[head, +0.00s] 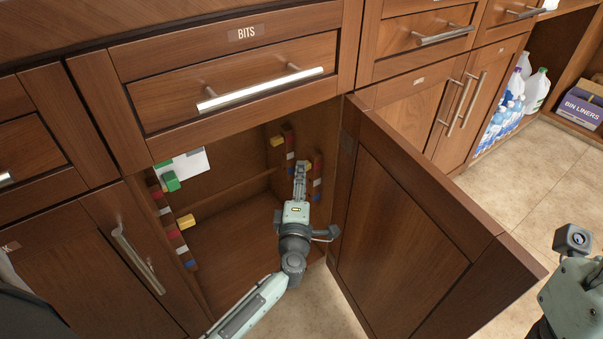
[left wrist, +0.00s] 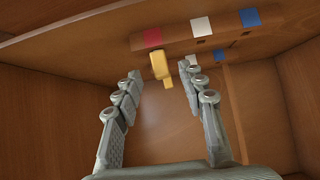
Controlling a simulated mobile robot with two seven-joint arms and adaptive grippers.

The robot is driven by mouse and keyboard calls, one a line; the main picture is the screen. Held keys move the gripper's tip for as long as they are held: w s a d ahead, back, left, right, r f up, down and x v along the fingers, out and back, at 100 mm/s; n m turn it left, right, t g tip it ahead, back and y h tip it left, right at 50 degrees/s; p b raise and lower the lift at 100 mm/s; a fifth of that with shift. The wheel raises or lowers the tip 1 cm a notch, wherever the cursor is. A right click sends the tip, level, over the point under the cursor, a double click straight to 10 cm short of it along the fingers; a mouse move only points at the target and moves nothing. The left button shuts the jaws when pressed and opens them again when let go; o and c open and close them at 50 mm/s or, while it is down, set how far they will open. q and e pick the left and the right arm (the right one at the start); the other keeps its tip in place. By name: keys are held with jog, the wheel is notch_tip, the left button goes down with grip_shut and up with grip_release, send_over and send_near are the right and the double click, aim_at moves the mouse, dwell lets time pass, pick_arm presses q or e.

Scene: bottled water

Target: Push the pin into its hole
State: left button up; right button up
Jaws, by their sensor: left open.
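A yellow pin (left wrist: 158,66) sticks out from a strip with red, white and blue bands on the cabinet's inner wall. My left gripper (left wrist: 160,78) is open, with one finger on each side of the pin's line; the pin lies just beyond or between the fingertips, and contact cannot be told. In the head view my left gripper (head: 300,168) reaches into the open cabinet at its right side, where a yellow pin (head: 308,166) shows partly behind it. Dark slots (left wrist: 218,55) show in the strip. Which hole belongs to the pin cannot be told.
More yellow pins stick out at the back right (head: 277,141) and left (head: 186,221) of the cabinet. The open door (head: 400,215) stands right of my left arm. A drawer (head: 235,85) overhangs the opening. My right wrist shows at lower right.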

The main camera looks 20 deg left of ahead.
pick_arm(q)
jog(key=v, duration=0.5)
jog(key=shift+s, duration=0.15)
jog(key=shift+s+d, duration=0.1)
